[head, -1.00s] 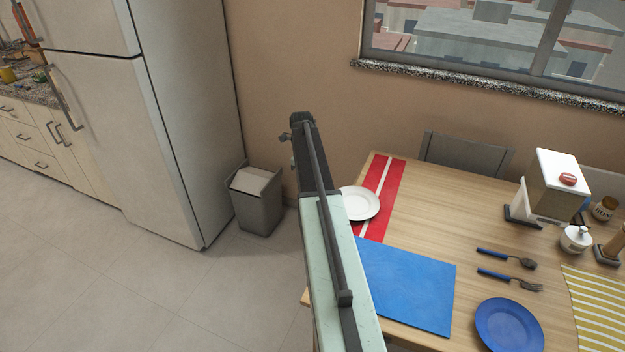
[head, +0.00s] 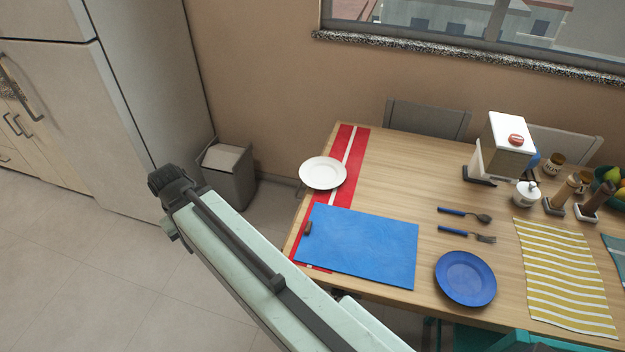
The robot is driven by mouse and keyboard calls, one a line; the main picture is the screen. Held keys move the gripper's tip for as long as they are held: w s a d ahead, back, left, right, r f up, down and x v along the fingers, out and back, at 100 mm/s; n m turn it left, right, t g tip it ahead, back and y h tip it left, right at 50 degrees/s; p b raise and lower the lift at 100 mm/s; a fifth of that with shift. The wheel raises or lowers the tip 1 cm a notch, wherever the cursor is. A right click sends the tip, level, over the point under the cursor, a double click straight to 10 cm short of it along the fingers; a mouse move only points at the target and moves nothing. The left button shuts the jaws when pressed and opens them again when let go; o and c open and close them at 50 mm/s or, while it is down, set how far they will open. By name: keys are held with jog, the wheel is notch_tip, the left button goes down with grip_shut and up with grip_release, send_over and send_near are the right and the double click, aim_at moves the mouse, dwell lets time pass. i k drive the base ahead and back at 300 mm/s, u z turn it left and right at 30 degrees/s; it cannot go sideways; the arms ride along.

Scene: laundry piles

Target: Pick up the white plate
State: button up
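The white plate (head: 323,173) lies at the table's far left corner, partly on a red placemat with a white stripe (head: 354,165). It is fully visible, with nothing on it, and its left edge reaches the table's edge or slightly past it. My pale green arm runs from the bottom of the picture up to a dark joint left of the table. My gripper cannot be made out, so its opening and contents are hidden.
A blue board (head: 365,245) lies in front of the plate. A blue plate (head: 465,279), fork (head: 468,234) and spoon (head: 465,214) lie right of it. A grey bin (head: 227,172) stands left of the table (head: 400,180). A chair (head: 428,118) stands behind.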

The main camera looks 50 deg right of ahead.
aim_at(322, 172)
jog(key=k, duration=0.4)
jog(key=u, duration=0.85)
jog(key=i, duration=3.2)
jog(key=z, duration=2.75)
